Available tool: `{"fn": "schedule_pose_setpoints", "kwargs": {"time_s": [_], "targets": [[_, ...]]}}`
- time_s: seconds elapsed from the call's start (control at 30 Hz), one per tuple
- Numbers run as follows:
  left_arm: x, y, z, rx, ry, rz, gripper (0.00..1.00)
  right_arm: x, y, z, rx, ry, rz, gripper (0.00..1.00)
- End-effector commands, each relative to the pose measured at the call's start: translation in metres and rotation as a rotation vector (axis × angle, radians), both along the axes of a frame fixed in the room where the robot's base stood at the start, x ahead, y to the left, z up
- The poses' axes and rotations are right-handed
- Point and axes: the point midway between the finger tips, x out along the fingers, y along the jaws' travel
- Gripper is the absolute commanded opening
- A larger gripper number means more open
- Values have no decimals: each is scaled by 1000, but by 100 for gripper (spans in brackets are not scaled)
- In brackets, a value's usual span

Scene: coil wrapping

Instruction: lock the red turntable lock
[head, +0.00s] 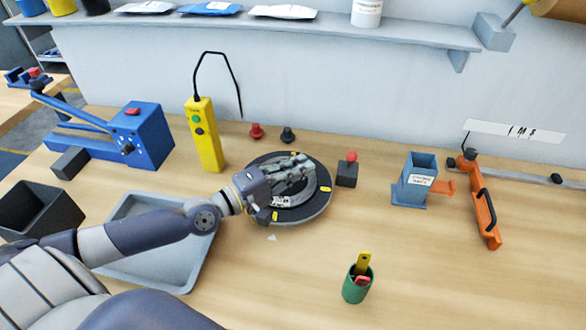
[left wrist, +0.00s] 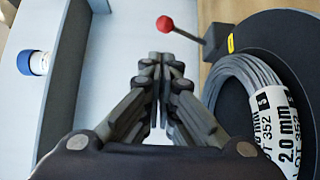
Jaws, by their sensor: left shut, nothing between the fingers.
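The red turntable lock shows as a red ball knob (head: 351,156) on a dark block (head: 347,175) at the right edge of the black turntable (head: 323,206). In the left wrist view the red knob (left wrist: 165,24) sits on a thin dark lever running right to its block. A grey wire coil (left wrist: 243,85) with a white "2.0 mm" label lies on the turntable. My left gripper (head: 304,168) is above the turntable, left of the lock and apart from it. Its fingers (left wrist: 160,62) are shut and empty. It hides part of the coil. My right gripper is out of view.
A yellow control box (head: 205,140) stands behind left, with red (head: 257,131) and black (head: 287,134) knobs nearby. A blue-grey holder (head: 418,180) and an orange lever tool (head: 483,205) stand right. A grey tray (head: 187,283) and green cup (head: 356,286) are in front.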

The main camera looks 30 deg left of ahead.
Motion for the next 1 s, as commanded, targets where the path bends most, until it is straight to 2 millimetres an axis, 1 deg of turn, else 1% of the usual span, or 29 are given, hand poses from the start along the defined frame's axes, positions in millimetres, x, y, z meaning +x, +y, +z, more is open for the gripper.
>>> {"fn": "schedule_pose_setpoints", "kwargs": {"time_s": [0.1,0.23,0.8,0.87,1.0], "targets": [[-10,5,-1,4,1,-1,0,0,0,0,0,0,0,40],[-15,7,1,0,0,-3,0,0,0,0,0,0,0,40],[-16,8,2,-1,-2,-2,0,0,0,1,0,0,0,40],[-16,8,6,-1,-2,-2,0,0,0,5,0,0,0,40],[-16,8,30,-1,-2,-2,0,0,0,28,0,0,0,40]]}}
